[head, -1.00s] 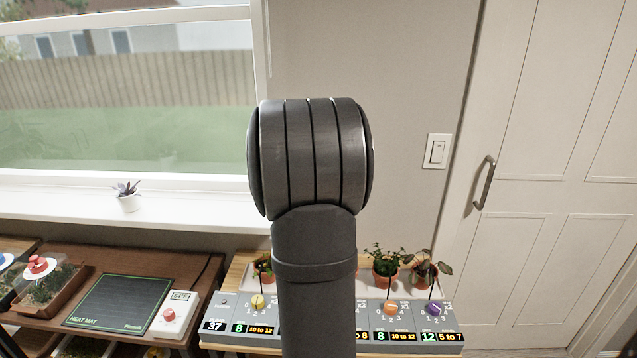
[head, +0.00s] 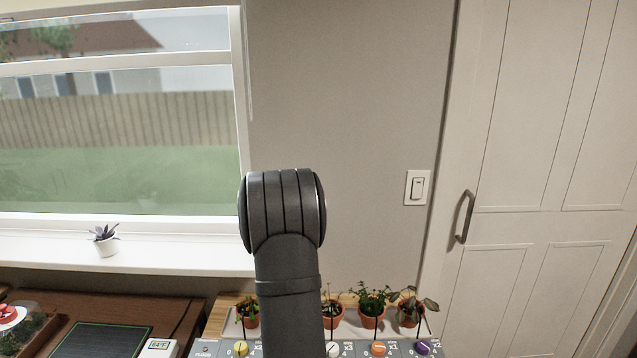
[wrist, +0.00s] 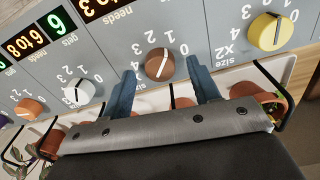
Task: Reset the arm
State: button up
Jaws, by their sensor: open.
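My gripper (wrist: 164,90) shows in the wrist view as two blue fingers, spread apart with nothing between them. It is over a grey dial panel (wrist: 115,48), which appears upside down there. The fingers flank a brown dial (wrist: 160,64); I cannot tell whether they touch the panel. A yellow dial (wrist: 270,32) is to the right; a white dial (wrist: 78,92) and an orange dial (wrist: 28,108) are to the left. In the head view my arm link stands upright in the middle and hides part of the panel; my gripper does not show there.
Potted plants (head: 373,306) stand in a row behind the dials. A heat mat (head: 100,341) lies on the brown table at left. A small plant (head: 104,240) sits on the windowsill. A light switch (head: 417,188) and a door (head: 530,150) are at right.

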jog(key=shift+f, duration=0.55)
jog(key=shift+r, duration=0.1)
notch_tip(320, 180, up, 17)
notch_tip(320, 180, down, 17)
jog(key=shift+r, duration=0.1)
jog(key=shift+f+n, duration=0.25)
jog(key=shift+n, duration=0.05)
jog(key=n, duration=0.7)
jog(key=shift+r, duration=0.4)
notch_tip(320, 180, up, 8)
jog(key=shift+r, duration=0.2)
